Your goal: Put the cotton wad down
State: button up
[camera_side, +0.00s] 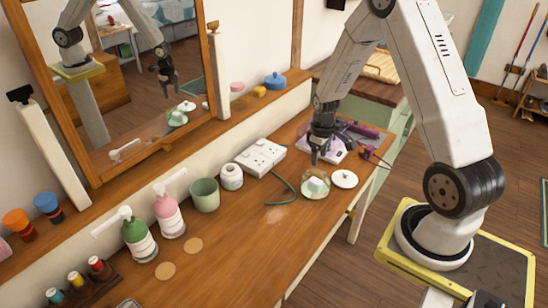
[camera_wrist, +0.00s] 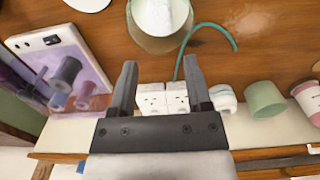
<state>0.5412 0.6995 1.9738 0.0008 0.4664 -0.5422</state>
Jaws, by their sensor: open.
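A pale green glass jar (camera_side: 315,190) stands on the wooden table near its front edge, with white cotton (camera_side: 316,183) inside. In the wrist view the jar (camera_wrist: 136,40) is at the top, cut by the frame edge, with the white cotton (camera_wrist: 157,14) in it. I cannot tell a single wad apart from the rest. A round white lid (camera_side: 344,179) lies just right of the jar. My gripper (camera_side: 317,158) is above and behind the jar, pointing down. In the wrist view my gripper (camera_wrist: 159,65) has its fingers apart with nothing between them.
A white socket block (camera_side: 261,157) with a teal cord (camera_side: 286,190) lies left of the jar. A lilac holder (camera_wrist: 88,90) with dark spools is beside my gripper. A white jar (camera_side: 231,176), green cup (camera_side: 205,194) and pump bottles (camera_side: 168,213) stand further left. The front table middle is clear.

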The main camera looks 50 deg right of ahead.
jog(key=shift+r, duration=0.15)
dwell(0.5)
jog(key=s+a+r+t, duration=0.1)
jog(key=s+a+r, duration=0.1)
jog(key=a+r, duration=0.2)
jog(key=s+a+r, duration=0.2)
jog(key=a+r, duration=0.1)
jog(key=a, duration=0.7)
jog(key=s+a+r+t, duration=0.1)
jog(key=s+a+r, duration=0.1)
jog(key=a+r, duration=0.2)
jog(key=a, duration=0.3)
jog(key=shift+s+r+t, duration=0.3)
jog(key=shift+s, duration=0.1)
jog(key=shift+o, duration=0.3)
jog(key=shift+w+d, duration=0.15)
